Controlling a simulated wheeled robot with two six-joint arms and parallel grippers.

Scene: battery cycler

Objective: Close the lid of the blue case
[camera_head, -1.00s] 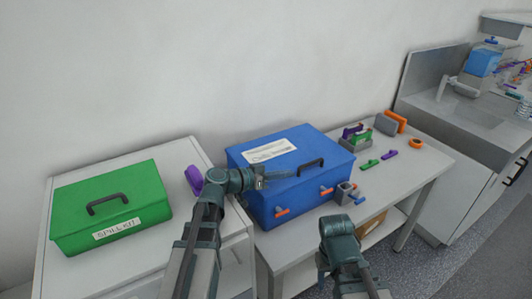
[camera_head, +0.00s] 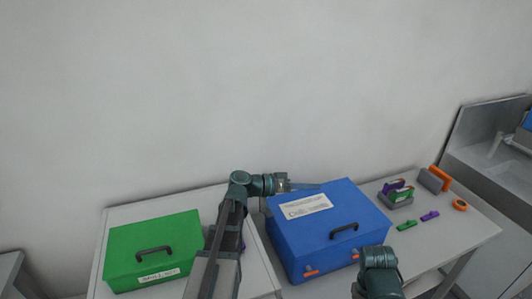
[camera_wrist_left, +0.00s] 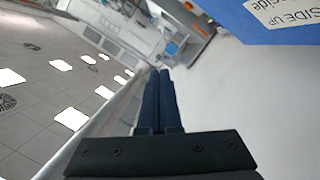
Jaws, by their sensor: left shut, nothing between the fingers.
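The blue case (camera_head: 300,240) stands on the light table, with its lid (camera_head: 330,213) lying down over the body. The lid carries a white label and a dark handle (camera_head: 343,230). Orange latches show on the front, one at the left (camera_head: 311,272); whether they are fastened I cannot tell. My left gripper (camera_head: 312,187) is shut and empty at the lid's rear left edge; whether it touches is unclear. In the left wrist view its fingers (camera_wrist_left: 158,100) are together, and the labelled blue lid (camera_wrist_left: 235,15) shows at top right. My right arm covers the case's front right corner; its jaws do not show.
A green spill-kit box (camera_head: 155,248) stands on the left table, beside my left arm. On the right lie a grey holder (camera_head: 397,198), green (camera_head: 407,225) and purple (camera_head: 430,215) pieces, and an orange ring (camera_head: 460,205). A bare wall stands behind.

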